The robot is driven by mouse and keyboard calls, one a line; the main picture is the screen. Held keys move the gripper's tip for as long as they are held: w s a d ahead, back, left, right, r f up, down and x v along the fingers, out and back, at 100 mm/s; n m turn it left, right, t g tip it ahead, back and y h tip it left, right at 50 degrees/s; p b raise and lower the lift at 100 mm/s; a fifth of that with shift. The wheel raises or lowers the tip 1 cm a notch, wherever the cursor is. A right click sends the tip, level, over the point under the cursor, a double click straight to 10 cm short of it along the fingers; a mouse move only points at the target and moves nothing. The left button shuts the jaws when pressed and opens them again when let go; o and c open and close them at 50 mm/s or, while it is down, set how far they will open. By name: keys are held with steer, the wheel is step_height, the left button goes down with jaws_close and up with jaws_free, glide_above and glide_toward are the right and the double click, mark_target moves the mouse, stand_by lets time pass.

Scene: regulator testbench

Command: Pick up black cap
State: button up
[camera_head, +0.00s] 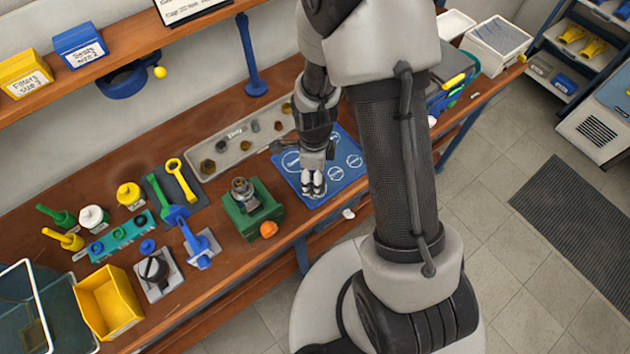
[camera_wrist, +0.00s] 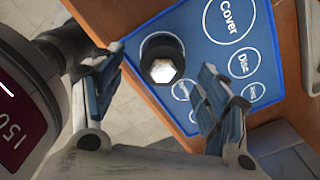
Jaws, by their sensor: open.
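A round black cap with a pale silvery hexagonal top (camera_wrist: 161,64) stands on the blue labelled mat (camera_wrist: 210,52) near its edge in the wrist view. My gripper (camera_wrist: 160,72) is open, with one finger at each side of the cap and visible space between. Its fingers look apart from the cap, but the height gap cannot be told. In the head view my gripper (camera_head: 313,188) points down over the blue mat (camera_head: 345,142), and the cap is hidden beneath or behind it.
A grey tray (camera_head: 235,142) lies behind. Another black round part on a grey plate (camera_head: 155,270) and a yellow bin (camera_head: 108,300) stand farther left.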

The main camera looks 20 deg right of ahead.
step_height(320, 180, down, 5)
steer(key=shift+w+d+r+b, duration=0.1)
steer(key=shift+w+b, duration=0.05)
steer(key=shift+b, duration=0.4)
steer(key=shift+c, duration=0.5)
steer(key=c, duration=1.1)
